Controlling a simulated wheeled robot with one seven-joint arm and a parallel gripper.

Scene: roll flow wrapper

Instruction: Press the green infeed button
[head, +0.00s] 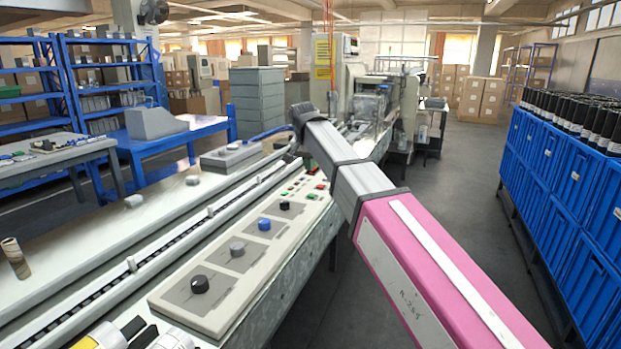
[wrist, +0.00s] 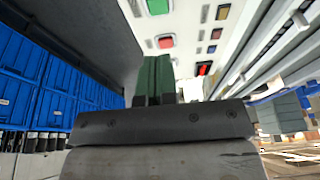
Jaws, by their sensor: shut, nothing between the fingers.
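The control panel (head: 225,290) runs along the conveyor's near side in the head view. A small green button (head: 311,196) shows near its far end; a large green button (wrist: 157,6) shows at the top of the wrist view. A red button (wrist: 165,42) lies between that green button and my gripper in the wrist view. My gripper (wrist: 155,60) has its dark green fingers together, empty, pointing toward the panel face. I cannot tell whether the fingertips touch it. In the head view my wrist is above the panel's far end, and the fingertips cannot be made out.
Black, grey and blue knobs (head: 264,224) line the nearer panel. Blue crates (head: 545,165) stand along the right, with open floor (head: 450,220) between.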

